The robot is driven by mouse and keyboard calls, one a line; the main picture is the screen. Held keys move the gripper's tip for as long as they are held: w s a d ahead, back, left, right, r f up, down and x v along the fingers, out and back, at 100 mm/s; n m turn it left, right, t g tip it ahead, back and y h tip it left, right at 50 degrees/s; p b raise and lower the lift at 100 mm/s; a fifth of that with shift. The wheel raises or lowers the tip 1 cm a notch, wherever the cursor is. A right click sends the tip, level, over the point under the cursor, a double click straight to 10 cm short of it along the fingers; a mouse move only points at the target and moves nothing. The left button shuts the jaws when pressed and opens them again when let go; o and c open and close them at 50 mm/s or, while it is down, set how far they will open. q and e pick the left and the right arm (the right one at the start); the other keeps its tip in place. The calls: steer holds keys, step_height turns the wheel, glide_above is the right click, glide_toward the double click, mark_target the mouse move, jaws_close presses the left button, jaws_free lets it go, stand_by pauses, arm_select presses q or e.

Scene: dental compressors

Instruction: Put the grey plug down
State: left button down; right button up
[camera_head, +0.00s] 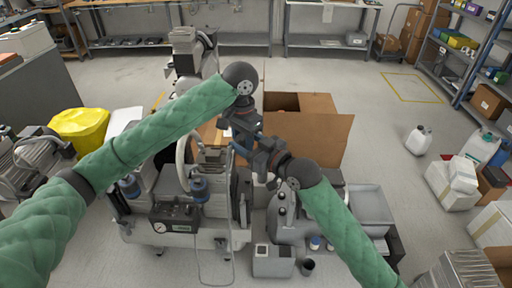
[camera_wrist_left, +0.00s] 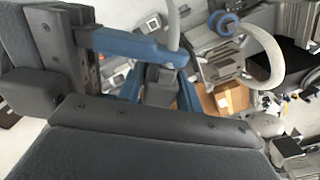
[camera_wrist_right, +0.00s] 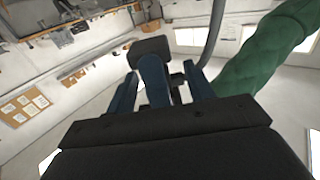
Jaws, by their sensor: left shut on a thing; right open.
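My left gripper (camera_wrist_left: 160,98) is shut on the grey plug (camera_wrist_left: 160,76), which shows as a dark grey block between its blue fingers in the left wrist view. A grey cable (camera_wrist_left: 173,25) rises from beside it. My right gripper (camera_wrist_right: 163,88) is open, and a blue finger of the left gripper shows between its fingers in the right wrist view. In the head view the left gripper (camera_head: 240,143) and the right gripper (camera_head: 264,160) are close together above the compressors. The plug is too small and covered to make out there.
A compressor with a gauge (camera_head: 175,215) stands below at the left, and another grey unit (camera_head: 290,222) at the right. An open cardboard box (camera_head: 310,135) lies behind the grippers. A grey box with sockets (camera_head: 273,262) stands in front. Open floor (camera_head: 370,150) lies at the right.

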steer(key=shift+w+a, duration=0.35)
steer(key=shift+a, duration=0.1)
steer(key=c, duration=1.1)
arm_select(q)
steer(key=c, duration=0.9)
jaws_free()
steer(key=shift+o, duration=0.2)
steer(key=shift+r, duration=0.1)
